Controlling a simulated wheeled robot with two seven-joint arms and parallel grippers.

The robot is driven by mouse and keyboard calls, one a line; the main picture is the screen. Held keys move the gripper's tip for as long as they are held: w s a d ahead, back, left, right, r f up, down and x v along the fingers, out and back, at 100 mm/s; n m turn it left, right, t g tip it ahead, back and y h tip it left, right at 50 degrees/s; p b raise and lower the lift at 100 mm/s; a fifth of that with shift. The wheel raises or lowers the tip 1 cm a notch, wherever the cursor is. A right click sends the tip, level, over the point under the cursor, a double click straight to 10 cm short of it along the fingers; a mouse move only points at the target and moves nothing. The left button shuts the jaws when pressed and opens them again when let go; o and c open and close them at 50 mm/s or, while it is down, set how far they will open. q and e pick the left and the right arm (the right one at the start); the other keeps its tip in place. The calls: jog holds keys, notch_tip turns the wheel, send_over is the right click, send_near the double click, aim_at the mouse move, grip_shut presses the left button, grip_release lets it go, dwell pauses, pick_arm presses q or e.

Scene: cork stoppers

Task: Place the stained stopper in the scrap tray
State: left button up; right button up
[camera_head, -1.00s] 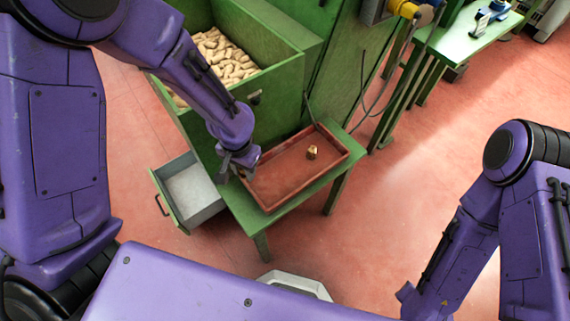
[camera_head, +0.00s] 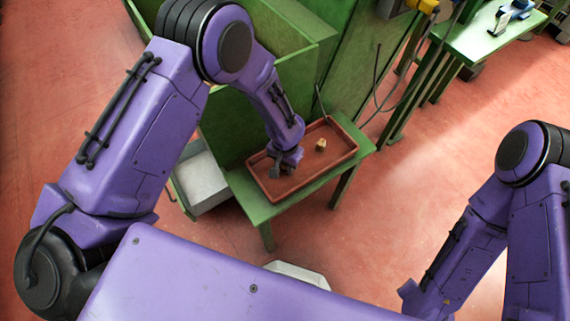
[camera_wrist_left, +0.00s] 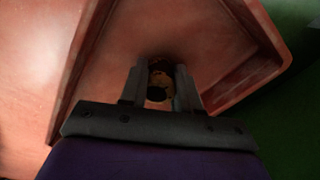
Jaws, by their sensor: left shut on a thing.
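My left gripper (camera_head: 283,170) is low over the left part of a red-brown tray (camera_head: 325,162) on a green table. In the left wrist view, my left gripper (camera_wrist_left: 160,78) is shut on a tan stopper (camera_wrist_left: 160,72) with dark patches, the stained stopper by its look. The tray's floor and rim (camera_wrist_left: 258,82) lie around and below it; whether the stopper touches the floor I cannot tell. Another small tan stopper (camera_head: 320,145) sits in the tray, right of the gripper. My right arm shows at the right; its gripper's fingers are not seen.
The green table (camera_head: 258,212) has a narrow bare edge around the tray. A pulled-out drawer (camera_head: 203,184) with a pale grey inside is left of the table. A tall green bin (camera_head: 228,130) stands behind, partly covered by my left arm. Red floor is clear to the right.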

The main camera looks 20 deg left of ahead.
pick_arm(q)
jog(key=o, duration=1)
jog(key=shift+f, duration=0.15)
notch_tip(320, 180, up, 12)
jog(key=shift+r, duration=0.2)
